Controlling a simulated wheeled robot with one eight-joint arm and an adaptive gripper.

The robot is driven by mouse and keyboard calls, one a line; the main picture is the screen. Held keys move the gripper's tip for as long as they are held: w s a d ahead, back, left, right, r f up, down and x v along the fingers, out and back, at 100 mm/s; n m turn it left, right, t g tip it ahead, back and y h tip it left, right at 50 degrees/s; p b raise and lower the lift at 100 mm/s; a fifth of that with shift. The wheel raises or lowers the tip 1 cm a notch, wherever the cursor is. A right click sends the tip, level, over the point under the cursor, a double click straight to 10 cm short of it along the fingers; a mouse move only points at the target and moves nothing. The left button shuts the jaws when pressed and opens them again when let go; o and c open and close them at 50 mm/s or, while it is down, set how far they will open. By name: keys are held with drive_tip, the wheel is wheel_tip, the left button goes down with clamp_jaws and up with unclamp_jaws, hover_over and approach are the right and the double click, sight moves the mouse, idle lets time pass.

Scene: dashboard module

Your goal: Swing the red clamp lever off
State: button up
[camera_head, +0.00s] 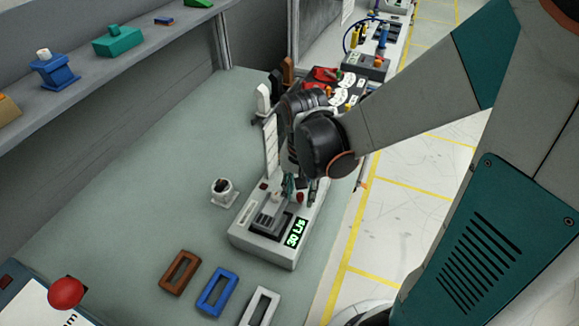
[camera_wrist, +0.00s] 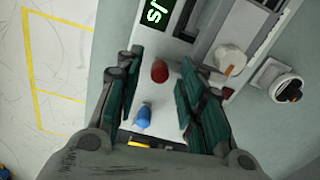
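A grey-white module (camera_head: 262,248) with a green-lit display (camera_head: 296,233) stands on the bench; it also fills the top of the wrist view (camera_wrist: 222,40). A red rounded knob (camera_wrist: 160,71) rises from it in the wrist view and also shows in the head view (camera_head: 299,197). I take it for the end of the clamp lever; its shaft is not visible. My gripper (camera_head: 301,187) is over the module. In the wrist view my gripper (camera_wrist: 159,75) is open, with one finger on each side of the red knob and gaps between. It holds nothing.
A blue knob (camera_wrist: 143,115) sits between the fingers, nearer the palm. A beige knob (camera_wrist: 230,60) is right of them. A small white fixture (camera_head: 223,192) stands left of the module. Brown (camera_head: 179,272), blue (camera_head: 217,291) and white (camera_head: 260,307) frames lie in front.

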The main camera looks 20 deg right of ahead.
drive_tip(key=shift+r, duration=0.1)
wheel_tip(320, 180, up, 12)
idle(0.6)
drive_tip(key=shift+c, duration=1.4)
wheel_tip(320, 180, down, 12)
drive_tip(key=n, duration=0.2)
drive_tip(key=n+p, duration=0.1)
drive_tip(key=n, duration=0.4)
drive_tip(key=shift+f, duration=0.25)
drive_tip(key=shift+p, duration=0.3)
